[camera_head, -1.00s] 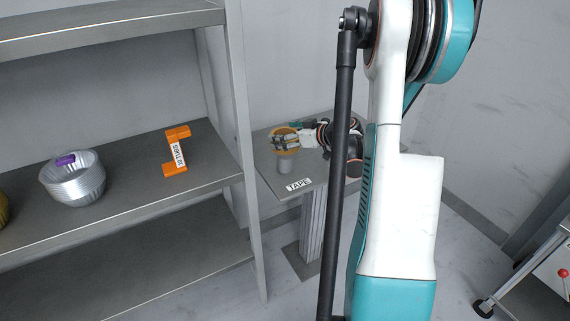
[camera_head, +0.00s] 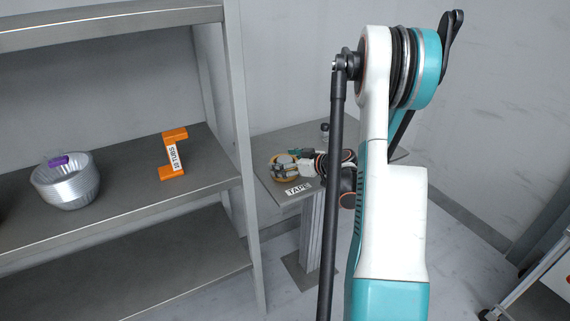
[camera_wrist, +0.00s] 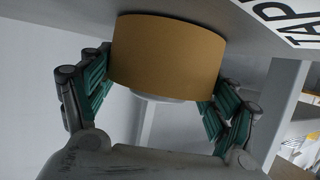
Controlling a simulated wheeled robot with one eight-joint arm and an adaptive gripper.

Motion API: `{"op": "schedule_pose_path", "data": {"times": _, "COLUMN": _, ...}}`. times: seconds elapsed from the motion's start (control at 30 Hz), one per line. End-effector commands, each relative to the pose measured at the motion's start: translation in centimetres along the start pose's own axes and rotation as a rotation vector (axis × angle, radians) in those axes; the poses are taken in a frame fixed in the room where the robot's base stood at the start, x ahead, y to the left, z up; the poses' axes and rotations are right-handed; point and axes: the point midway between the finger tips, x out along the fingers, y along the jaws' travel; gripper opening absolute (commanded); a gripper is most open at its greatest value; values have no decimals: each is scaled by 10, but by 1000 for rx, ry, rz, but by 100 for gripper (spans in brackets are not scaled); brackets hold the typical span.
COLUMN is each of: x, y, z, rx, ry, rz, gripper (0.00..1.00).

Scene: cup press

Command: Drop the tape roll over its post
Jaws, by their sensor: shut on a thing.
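The tape roll (camera_head: 276,180) is a tan-orange ring low at the small grey table, just behind the white TAPE label (camera_head: 298,189). It also shows in the wrist view (camera_wrist: 168,50), with the table surface close against its far edge. A pale rounded end of the post (camera_wrist: 160,97) shows past the roll's near edge, so the roll appears to be around the post; the rest of the post is hidden. My gripper (camera_head: 283,169) is shut on the roll, with its teal-padded fingers on either side. I cannot tell whether the roll touches the table.
A grey shelf unit (camera_head: 130,190) stands close on the left, holding a stack of silver tins (camera_head: 66,187) and an orange 10 TUBS marker (camera_head: 174,154). Its upright (camera_head: 240,130) is near the table. The table's right side is partly hidden by my arm.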

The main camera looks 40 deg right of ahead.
Motion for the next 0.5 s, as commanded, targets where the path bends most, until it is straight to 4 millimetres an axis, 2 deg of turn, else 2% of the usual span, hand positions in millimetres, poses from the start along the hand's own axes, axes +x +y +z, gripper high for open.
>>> {"op": "schedule_pose_path", "data": {"times": 0.1, "x": 1, "y": 0, "z": 3, "rx": 0, "ry": 0, "rz": 0, "gripper": 53}}
{"op": "schedule_pose_path", "data": {"times": 0.13, "x": 1, "y": 0, "z": 3, "rx": 0, "ry": 0, "rz": 0, "gripper": 82}}
{"op": "schedule_pose_path", "data": {"times": 0.2, "x": 1, "y": 0, "z": 2, "rx": 0, "ry": 0, "rz": 0, "gripper": 98}}
{"op": "schedule_pose_path", "data": {"times": 0.5, "x": 1, "y": 0, "z": 2, "rx": 0, "ry": 0, "rz": 0, "gripper": 100}}
